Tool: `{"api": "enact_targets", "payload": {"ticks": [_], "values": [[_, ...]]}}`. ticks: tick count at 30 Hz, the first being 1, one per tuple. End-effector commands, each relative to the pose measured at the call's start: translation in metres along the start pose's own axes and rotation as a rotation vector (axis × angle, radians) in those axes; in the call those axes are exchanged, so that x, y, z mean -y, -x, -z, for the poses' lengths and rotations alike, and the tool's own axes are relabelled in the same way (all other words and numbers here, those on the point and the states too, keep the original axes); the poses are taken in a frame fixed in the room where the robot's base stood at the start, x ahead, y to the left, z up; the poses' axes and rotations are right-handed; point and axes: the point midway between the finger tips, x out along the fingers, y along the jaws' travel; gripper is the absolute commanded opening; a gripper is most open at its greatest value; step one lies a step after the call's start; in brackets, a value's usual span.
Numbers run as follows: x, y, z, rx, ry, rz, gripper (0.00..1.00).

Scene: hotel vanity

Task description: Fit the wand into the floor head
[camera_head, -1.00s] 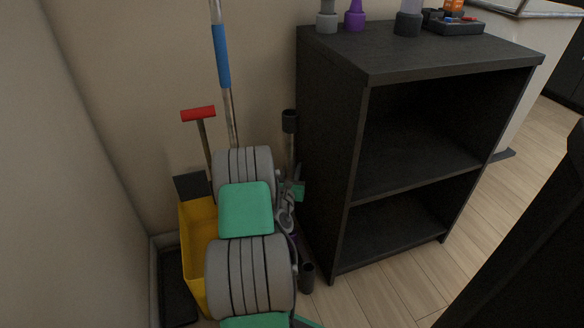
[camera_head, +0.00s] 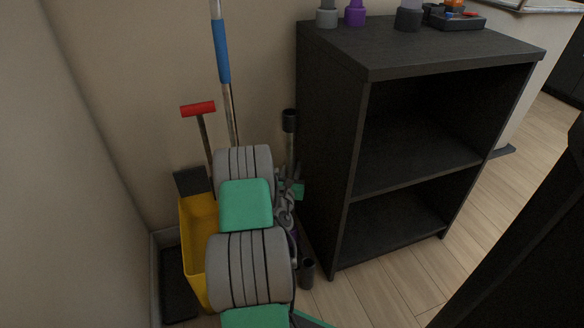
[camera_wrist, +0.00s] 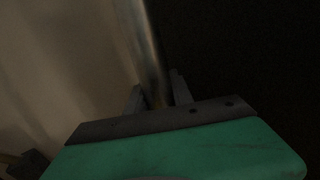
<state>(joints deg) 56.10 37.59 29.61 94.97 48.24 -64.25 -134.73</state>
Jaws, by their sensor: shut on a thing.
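The wand (camera_head: 289,148) is a metal tube with a black top end, upright between the wall and the dark shelf unit. My gripper (camera_head: 295,190) is around it, partly hidden by my arm. In the wrist view, my gripper's two fingers (camera_wrist: 158,93) are shut on the wand (camera_wrist: 143,45), one on each side of the tube. A short dark upright tube (camera_head: 307,273) by the shelf's foot looks like the floor head's neck. The rest of the floor head and the wand's lower end are hidden, so I cannot tell whether they touch.
The dark shelf unit (camera_head: 332,170) stands close on the right, with bottles on top. A yellow bucket (camera_head: 195,245), a red-handled tool (camera_head: 198,108) and a blue-gripped pole (camera_head: 221,52) stand on the left by the wall. Open floor (camera_head: 385,285) lies in front of the shelf.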

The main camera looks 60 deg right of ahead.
Motion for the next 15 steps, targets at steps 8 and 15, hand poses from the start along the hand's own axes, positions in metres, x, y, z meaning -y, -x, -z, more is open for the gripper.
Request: {"api": "enact_targets", "payload": {"ticks": [8, 15], "values": [[0.0, 0.0003, 0.0029, -0.001, 0.0, 0.0, 0.0], [0.0001, 0.0003, 0.003, -0.002, 0.0, 0.0, 0.42]]}}
